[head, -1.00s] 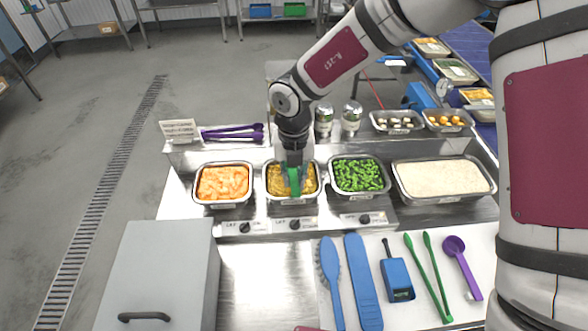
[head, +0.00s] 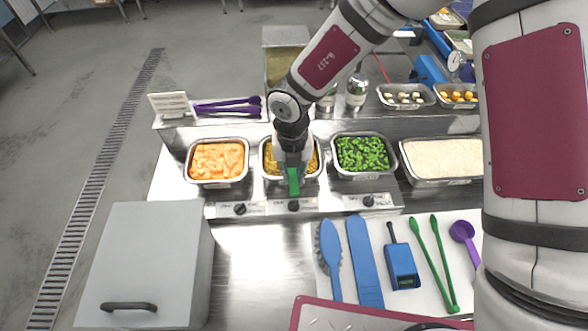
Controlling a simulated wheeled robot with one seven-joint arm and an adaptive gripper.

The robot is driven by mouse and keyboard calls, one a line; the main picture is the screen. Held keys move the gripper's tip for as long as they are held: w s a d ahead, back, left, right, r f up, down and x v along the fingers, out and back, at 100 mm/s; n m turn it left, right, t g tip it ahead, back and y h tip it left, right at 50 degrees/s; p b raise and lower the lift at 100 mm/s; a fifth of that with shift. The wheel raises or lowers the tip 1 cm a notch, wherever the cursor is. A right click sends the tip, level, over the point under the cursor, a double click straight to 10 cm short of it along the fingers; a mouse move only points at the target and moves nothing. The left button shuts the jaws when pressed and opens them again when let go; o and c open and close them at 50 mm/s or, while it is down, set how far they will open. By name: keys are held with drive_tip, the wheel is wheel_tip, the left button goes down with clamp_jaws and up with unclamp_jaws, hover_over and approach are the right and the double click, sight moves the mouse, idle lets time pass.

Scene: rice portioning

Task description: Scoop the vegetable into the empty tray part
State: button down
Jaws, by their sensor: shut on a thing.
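My gripper (head: 293,170) is shut on a green utensil (head: 293,182), held low over the front part of the pan of yellow-brown food (head: 270,160). The utensil's working end cannot be made out, nor whether it carries food. A pan of chopped green vegetable (head: 362,153) sits just right of the gripper. The head view shows no tray part that I can clearly tell is empty.
A pan of orange food (head: 217,161) stands left and a pan of white rice (head: 445,158) right. Control knobs (head: 294,206) line the counter front. A red-edged board or tray (head: 345,312) shows at the bottom.

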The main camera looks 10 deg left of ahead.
drive_tip(key=shift+w+a+b, duration=0.3)
drive_tip(key=shift+w+b, duration=0.05)
drive_tip(key=shift+w, duration=0.75)
drive_tip(key=shift+w+a+b, duration=0.25)
drive_tip(key=shift+w+b, duration=0.05)
drive_tip(key=shift+w, duration=0.75)
drive_tip(key=shift+r, duration=0.1)
drive_tip(key=shift+s+r+t+p, duration=0.1)
drive_tip(key=shift+r+t+p, duration=0.2)
drive_tip(key=shift+r+p, duration=0.95)
wheel_tip(320, 180, up, 6)
drive_tip(key=p, duration=0.1)
